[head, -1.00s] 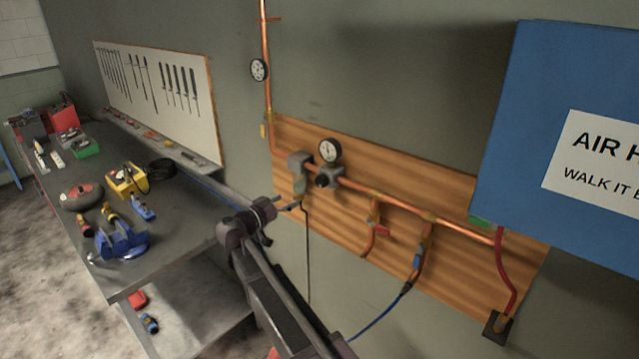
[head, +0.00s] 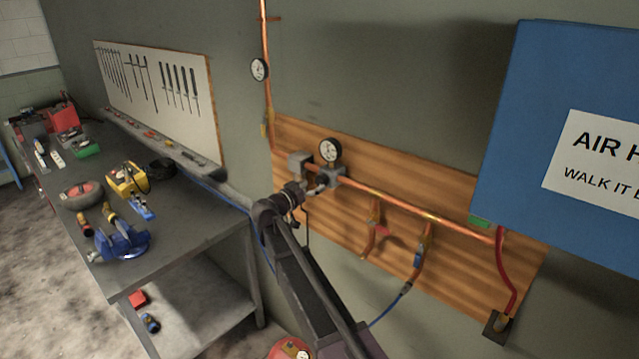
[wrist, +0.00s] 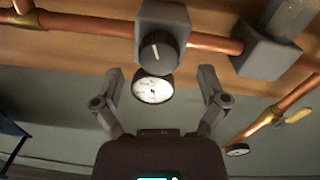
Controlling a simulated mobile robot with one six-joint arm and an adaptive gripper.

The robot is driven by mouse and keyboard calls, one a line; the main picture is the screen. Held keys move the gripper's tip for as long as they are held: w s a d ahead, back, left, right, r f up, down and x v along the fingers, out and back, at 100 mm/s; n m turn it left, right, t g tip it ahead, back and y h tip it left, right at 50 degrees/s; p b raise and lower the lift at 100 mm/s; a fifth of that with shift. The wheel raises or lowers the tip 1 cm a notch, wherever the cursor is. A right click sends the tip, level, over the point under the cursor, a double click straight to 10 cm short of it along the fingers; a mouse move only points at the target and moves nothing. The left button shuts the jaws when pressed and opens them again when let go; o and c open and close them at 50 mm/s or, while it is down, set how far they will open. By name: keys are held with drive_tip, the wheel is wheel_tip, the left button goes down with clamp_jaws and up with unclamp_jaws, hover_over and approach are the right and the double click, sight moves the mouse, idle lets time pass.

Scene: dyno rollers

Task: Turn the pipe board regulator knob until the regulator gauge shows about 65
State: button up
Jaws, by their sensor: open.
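The pipe board (head: 390,195) is a wooden panel on the wall with copper pipe on it. The regulator is a grey block (wrist: 163,20) on the pipe, with a dark round knob (wrist: 161,52) in the wrist view. The regulator gauge (head: 330,150) is a white dial above the regulator; it also shows in the wrist view (wrist: 153,89), just below the knob there. Its reading is too small to tell. My gripper (wrist: 161,80) is open, its fingers on either side of the gauge in the picture, apart from the knob. In the head view my gripper (head: 312,190) covers the knob.
A second grey block (wrist: 268,50) sits on the pipe beside the regulator. Another gauge (head: 260,69) is on the vertical pipe. A blue box (head: 560,120) stands out at right. A workbench (head: 190,235) with tools is at left.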

sight(319, 182)
drive_tip(key=shift+x, duration=1.6)
drive_tip(key=c, duration=1.2)
